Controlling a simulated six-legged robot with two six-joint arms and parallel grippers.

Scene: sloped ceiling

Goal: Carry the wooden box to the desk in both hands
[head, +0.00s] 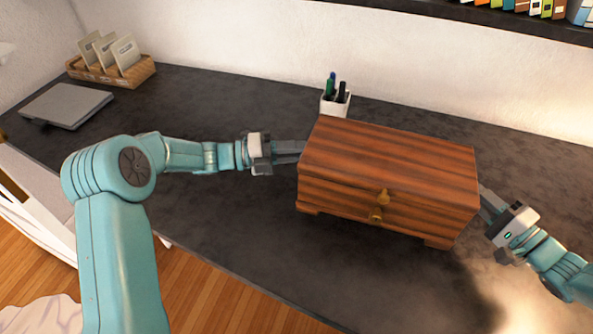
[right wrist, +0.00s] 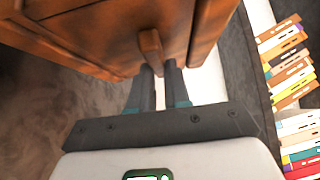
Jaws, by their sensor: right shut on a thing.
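The wooden box (head: 390,155), reddish brown with a drawer front and small brass-coloured knobs, is level at the desk (head: 235,240). Whether its feet touch the desktop or hang just above it, I cannot tell. My left gripper (head: 290,151) is at the box's left side; its fingertips meet the box's edge and their grip is hidden. My right gripper (head: 487,205) is at the box's right side. In the right wrist view its fingers (right wrist: 166,85) are shut on a wooden handle (right wrist: 151,50) on the box's side.
A white pen cup (head: 335,102) stands close behind the box's left back corner. A card holder (head: 112,70) and a closed grey laptop-like slab (head: 66,105) are at the far left. A bookshelf (head: 520,15) hangs above the back wall. The desk's front middle is clear.

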